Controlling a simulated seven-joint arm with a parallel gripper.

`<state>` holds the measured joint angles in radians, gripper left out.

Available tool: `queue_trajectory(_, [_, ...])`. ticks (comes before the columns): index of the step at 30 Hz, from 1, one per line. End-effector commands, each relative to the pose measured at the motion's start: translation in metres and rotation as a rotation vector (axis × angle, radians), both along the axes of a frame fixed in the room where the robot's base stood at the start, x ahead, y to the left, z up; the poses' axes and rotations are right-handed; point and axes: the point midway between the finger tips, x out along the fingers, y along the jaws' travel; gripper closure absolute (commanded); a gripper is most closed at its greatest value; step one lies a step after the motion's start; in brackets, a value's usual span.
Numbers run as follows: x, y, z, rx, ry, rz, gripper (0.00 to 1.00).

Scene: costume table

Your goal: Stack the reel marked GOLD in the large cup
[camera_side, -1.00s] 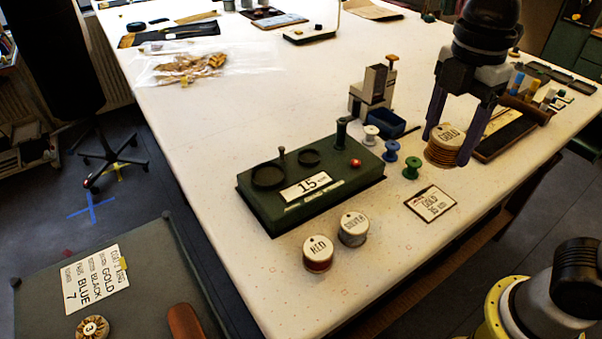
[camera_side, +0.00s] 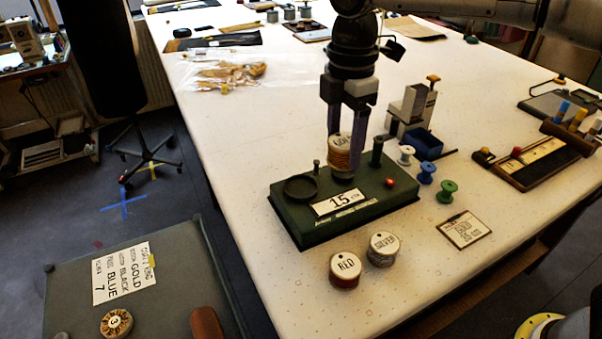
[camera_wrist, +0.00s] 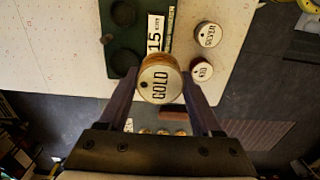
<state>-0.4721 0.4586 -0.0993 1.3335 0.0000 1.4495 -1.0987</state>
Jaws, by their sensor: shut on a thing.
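The GOLD reel (camera_side: 340,152), wound with gold thread and with a white labelled top, is held upright between the fingers of my gripper (camera_side: 347,150). It also fills the middle of the wrist view (camera_wrist: 159,82). The green base (camera_side: 390,199) lies below, with a "15" plate on it. Its large cup (camera_side: 300,188) is a dark round one at the left, and looks empty. I cannot tell the exact height of the reel above the base.
A RED reel (camera_side: 345,269) and a SILVER reel (camera_side: 383,249) stand in front of the base. White, blue and green spools (camera_side: 447,191) stand right.

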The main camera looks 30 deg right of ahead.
Motion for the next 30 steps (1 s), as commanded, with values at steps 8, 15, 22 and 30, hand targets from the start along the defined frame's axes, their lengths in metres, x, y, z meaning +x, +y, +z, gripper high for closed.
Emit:
queue_trajectory(8, [0.046, 0.023, -0.035, -0.001, 0.003, 0.000, 0.91])
queue_trajectory(15, [0.068, 0.034, -0.065, 0.000, -0.001, 0.000, 0.91])
queue_trajectory(22, [0.077, 0.039, -0.076, 0.000, -0.001, 0.000, 0.91])
queue_trajectory(30, [0.076, 0.038, -0.105, 0.001, -0.001, 0.000, 0.91])
